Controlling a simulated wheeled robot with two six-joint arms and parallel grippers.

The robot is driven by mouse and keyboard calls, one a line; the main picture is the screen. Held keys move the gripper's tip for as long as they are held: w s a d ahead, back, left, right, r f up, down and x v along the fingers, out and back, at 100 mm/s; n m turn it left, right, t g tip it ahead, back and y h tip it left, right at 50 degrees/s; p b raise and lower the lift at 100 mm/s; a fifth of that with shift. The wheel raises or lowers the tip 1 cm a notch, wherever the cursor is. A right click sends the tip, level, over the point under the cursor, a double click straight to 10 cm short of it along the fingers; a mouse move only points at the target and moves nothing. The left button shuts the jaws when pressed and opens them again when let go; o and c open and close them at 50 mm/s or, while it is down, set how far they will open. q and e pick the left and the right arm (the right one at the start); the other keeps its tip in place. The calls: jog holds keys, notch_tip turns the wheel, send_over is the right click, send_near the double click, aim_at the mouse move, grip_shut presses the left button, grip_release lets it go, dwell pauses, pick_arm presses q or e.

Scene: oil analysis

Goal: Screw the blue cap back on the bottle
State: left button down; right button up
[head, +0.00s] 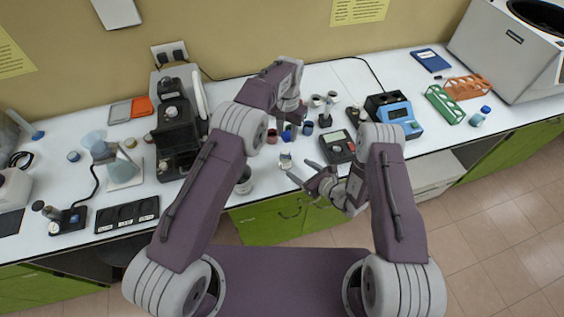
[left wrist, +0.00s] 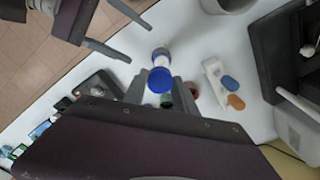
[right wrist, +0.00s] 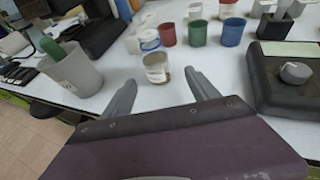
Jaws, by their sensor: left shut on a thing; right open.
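The blue cap (left wrist: 160,80) is held between the fingertips of my left gripper (left wrist: 158,92) in the left wrist view. In the head view my left gripper (head: 288,122) points down, above and behind the bottle. The small clear bottle (right wrist: 156,68) stands upright on the bench in the right wrist view; it also shows near the front edge in the head view (head: 286,161). My right gripper (head: 299,169) is open and empty. Its fingers (right wrist: 161,78) point at the bottle from either side, just short of it. The cap is apart from the bottle.
Red, green and blue cups (right wrist: 198,33) stand behind the bottle. A grey beaker (right wrist: 72,72) is at left and a dark device with a knob (right wrist: 262,85) at right. A black microscope-like instrument (head: 177,125) stands left of my left arm. The bench's front edge is close to the bottle.

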aim_at(281, 158)
pick_arm(q)
jog(key=shift+a, duration=0.1)
pick_arm(e)
jog(key=shift+w+a, duration=0.15)
jog(key=shift+a, duration=0.15)
pick_arm(q)
jog(key=shift+a+r, duration=0.1)
pick_arm(e)
jog(key=x, duration=1)
jog(key=shift+a+f, duration=0.15)
pick_arm(q)
jog(key=shift+s, duration=0.1)
pick_arm(e)
jog(key=shift+w+a+f, duration=0.2)
jog(key=shift+w+a, duration=0.2)
grip_shut()
pick_arm(q)
jog(key=shift+f, duration=2.5)
